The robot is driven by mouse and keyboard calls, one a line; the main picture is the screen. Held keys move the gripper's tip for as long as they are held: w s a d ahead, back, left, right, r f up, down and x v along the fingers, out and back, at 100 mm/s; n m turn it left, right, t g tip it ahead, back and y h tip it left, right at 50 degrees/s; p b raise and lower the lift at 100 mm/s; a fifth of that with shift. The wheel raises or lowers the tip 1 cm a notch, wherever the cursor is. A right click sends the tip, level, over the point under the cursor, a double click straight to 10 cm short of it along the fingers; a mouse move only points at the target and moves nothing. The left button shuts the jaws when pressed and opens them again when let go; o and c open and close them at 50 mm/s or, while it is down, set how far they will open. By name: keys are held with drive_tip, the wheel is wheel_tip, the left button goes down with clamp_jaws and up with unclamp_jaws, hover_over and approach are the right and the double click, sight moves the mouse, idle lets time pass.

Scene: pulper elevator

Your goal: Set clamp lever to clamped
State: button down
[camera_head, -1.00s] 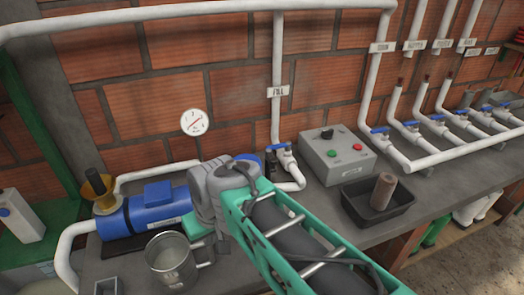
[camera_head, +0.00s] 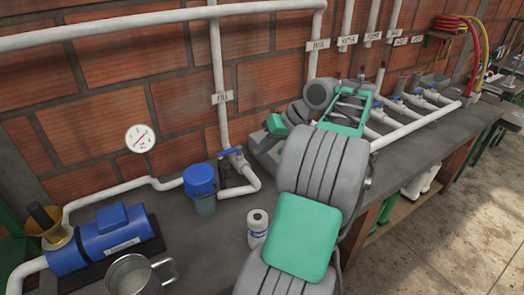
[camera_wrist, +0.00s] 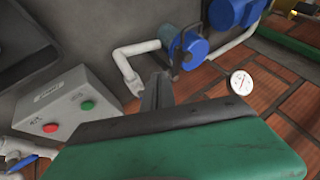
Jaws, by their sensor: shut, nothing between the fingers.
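A blue-lidded clear canister (camera_head: 200,182) stands on the bench left of the FILL pipe valve. A dark upright part (camera_head: 224,172) stands close at its right side; it may be the clamp lever, but its setting cannot be read. In the wrist view the blue lid (camera_wrist: 194,44) is ahead, with a dark bar (camera_wrist: 178,58) beside it. My gripper (camera_wrist: 157,84) is shut and empty, with its grey fingers pointing toward the canister but apart from it. In the head view its green body (camera_head: 277,126) is above and right of the canister; the fingertips are not clear there.
The blue-handled FILL valve (camera_head: 232,152) is just right of the canister. A white bottle (camera_head: 257,227), metal mug (camera_head: 133,275) and blue pump (camera_head: 104,241) are nearby. The grey control box (camera_wrist: 62,112) with red and green buttons is left in the wrist view.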

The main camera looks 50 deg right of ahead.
sight(223, 165)
drive_tip(key=w+a+f+b, duration=0.1)
drive_tip(key=w+a+f, duration=0.3)
drive_tip(key=w+a, duration=0.1)
drive_tip(key=shift+f, duration=0.15)
idle(0.4)
